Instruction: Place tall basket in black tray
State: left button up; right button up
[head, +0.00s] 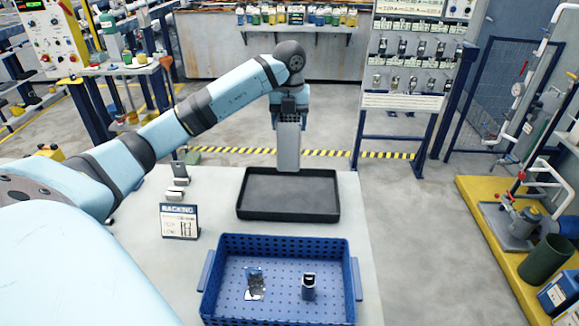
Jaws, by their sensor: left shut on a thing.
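My left gripper (289,112) is at the back of the table, pointing down and shut on a tall, narrow, pale grey piece, which I take to be the tall basket (288,148). The basket hangs upright under the gripper. Its lower end overlaps the back rim of the black tray in the picture; I cannot tell whether it touches. The black tray (289,216) is a shallow, empty rectangle lying flat on the table. The fingertips are hard to make out. My right gripper is not in view.
A blue perforated crate (207,290) stands in front of the tray, holding a shiny metal piece (255,284) and a small dark-and-silver part (308,287). The table's right strip is clear.

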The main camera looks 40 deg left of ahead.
pick_arm(q)
notch_tip(320, 180, down, 14)
jog(key=p, duration=0.1)
dwell(0.5)
jog(key=o, duration=1.4)
jog(key=shift+f, duration=0.1)
notch_tip(320, 180, up, 12)
jog(key=shift+r+b, duration=0.15)
jog(key=shift+b, duration=0.55)
